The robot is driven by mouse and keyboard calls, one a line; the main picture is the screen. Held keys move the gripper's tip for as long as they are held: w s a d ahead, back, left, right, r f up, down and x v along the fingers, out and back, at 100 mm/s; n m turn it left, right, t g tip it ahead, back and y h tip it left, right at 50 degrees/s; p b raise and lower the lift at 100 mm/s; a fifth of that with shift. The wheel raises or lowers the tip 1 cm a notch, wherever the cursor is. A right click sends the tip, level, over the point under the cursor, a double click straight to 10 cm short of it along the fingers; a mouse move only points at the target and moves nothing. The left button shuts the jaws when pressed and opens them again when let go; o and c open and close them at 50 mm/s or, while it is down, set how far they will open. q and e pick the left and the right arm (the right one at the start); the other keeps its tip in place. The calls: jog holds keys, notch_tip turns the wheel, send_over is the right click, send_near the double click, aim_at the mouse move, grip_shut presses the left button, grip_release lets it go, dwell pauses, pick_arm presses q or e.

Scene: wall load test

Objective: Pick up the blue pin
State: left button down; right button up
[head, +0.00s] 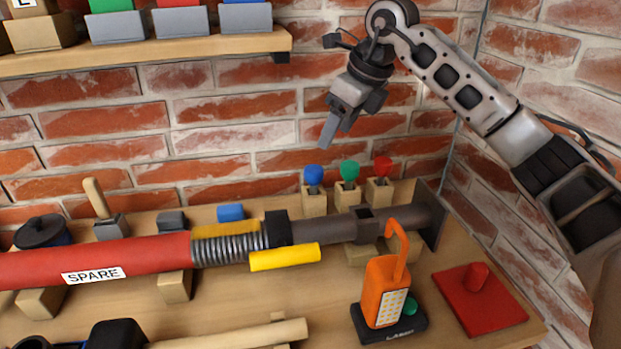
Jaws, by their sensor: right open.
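The blue pin (313,177) stands upright in a wooden block at the back of the bench, its round blue head on top. It is the leftmost of three pins in a row. My right gripper (329,133) hangs above and slightly right of the blue pin, pointing down, open and empty. It appears apart from the pin. My left gripper is not in the head view.
A green pin (349,170) and a red pin (382,167) stand right beside it. A long red-and-grey tool (130,257) marked SPARE lies in front. An orange lamp (386,292) and a red plate (480,298) are at the right. A shelf (150,52) is at upper left.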

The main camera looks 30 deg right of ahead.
aim_at(314, 168)
jog(key=x, duration=0.6)
jog(key=shift+a+f, duration=0.1)
jog(key=shift+f, duration=0.15)
jog(key=x, duration=0.3)
jog(key=p+x, duration=0.1)
jog(key=shift+w+a, duration=0.25)
jog(key=shift+w, duration=0.05)
jog(key=shift+w+f, duration=0.2)
jog(key=shift+f, duration=0.3)
jog(key=c, duration=1.1)
